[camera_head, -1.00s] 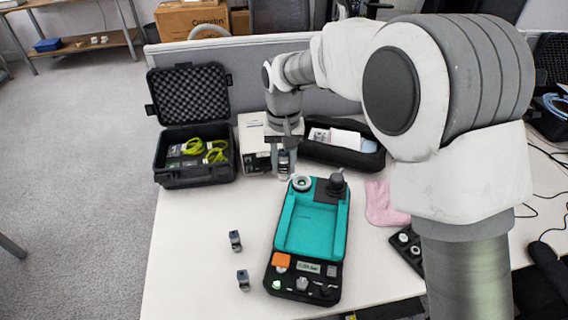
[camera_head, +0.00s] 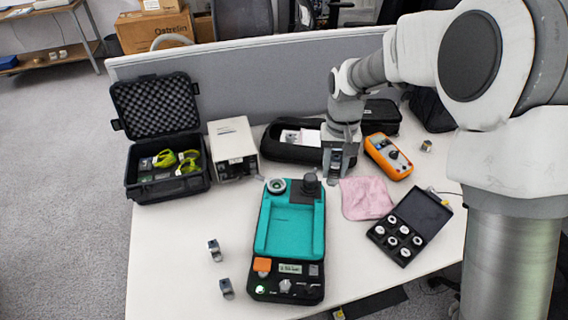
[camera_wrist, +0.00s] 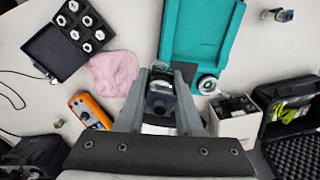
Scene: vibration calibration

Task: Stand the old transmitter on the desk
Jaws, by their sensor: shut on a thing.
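My gripper (camera_head: 335,176) is shut on a small grey and dark transmitter (camera_wrist: 160,98), which shows between the fingers in the wrist view. In the head view the gripper points down just left of the pink cloth and in front of the open black pouch. The fingers partly hide the held transmitter, and its height over the desk is hard to tell. Two similar small blocks, one farther (camera_head: 214,250) and one nearer (camera_head: 226,288), stand on the white desk (camera_head: 170,265) at the left. Another small block (camera_head: 426,146) is at the back right.
A teal-and-black calibrator (camera_head: 262,240) lies mid-desk. A pink cloth (camera_head: 366,199), orange multimeter (camera_head: 388,157) and black case with round pieces (camera_head: 423,212) are at right. A white box (camera_head: 232,146), open black case (camera_head: 160,190) and pouch (camera_head: 282,150) line the back. The front left is free.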

